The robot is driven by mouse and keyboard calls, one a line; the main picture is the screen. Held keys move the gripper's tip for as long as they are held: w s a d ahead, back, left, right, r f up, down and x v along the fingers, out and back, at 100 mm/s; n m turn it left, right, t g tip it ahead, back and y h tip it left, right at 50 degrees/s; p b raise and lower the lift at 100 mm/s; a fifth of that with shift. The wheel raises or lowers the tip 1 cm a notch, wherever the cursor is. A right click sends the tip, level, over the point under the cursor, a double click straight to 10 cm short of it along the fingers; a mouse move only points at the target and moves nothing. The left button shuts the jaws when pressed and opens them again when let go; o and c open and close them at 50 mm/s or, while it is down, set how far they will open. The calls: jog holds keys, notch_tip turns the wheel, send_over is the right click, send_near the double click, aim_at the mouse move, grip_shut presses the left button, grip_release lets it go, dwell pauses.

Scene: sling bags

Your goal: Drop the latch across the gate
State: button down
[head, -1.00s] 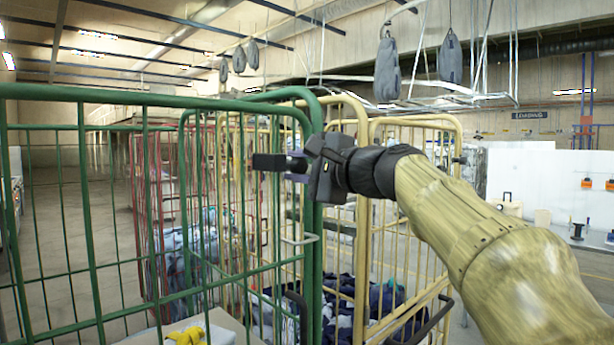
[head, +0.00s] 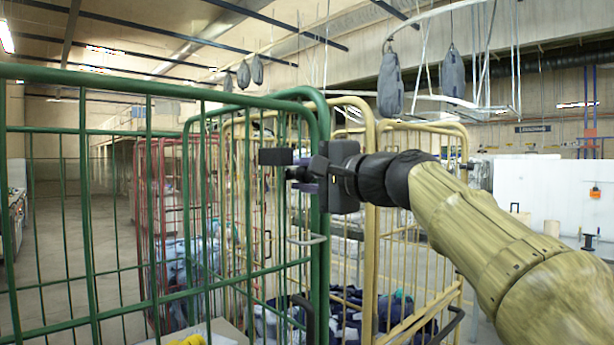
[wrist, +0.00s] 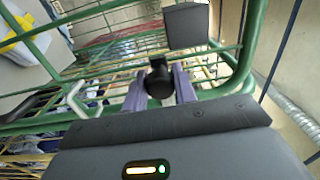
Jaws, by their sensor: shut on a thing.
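The green wire gate (head: 90,220) of a roll cage stands at the left and centre in the head view. My gripper (head: 297,173) is at its right upper corner, just below the top rail. In the wrist view, the two purple fingers (wrist: 158,90) are closed on a black round knob (wrist: 159,78), which appears to belong to the latch. A dark flat block (head: 275,157) is just beyond the fingers, also in the wrist view (wrist: 186,26); its link to the knob is hidden. A pale metal loop (head: 308,240) sits lower on the green frame.
Yellow cages (head: 410,220) with dark cloth stand behind and right, close to my arm. A red cage (head: 165,220) is further left. Grey bags (head: 390,85) hang overhead. Open floor lies at the far left.

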jog(key=c, duration=1.1)
grip_release()
jog(key=shift+f, duration=0.15)
jog(key=b+v, duration=0.3)
jog(key=v, duration=1.4)
jog(key=shift+s+d, duration=0.15)
jog(key=shift+d, duration=0.05)
jog(key=shift+f, duration=0.1)
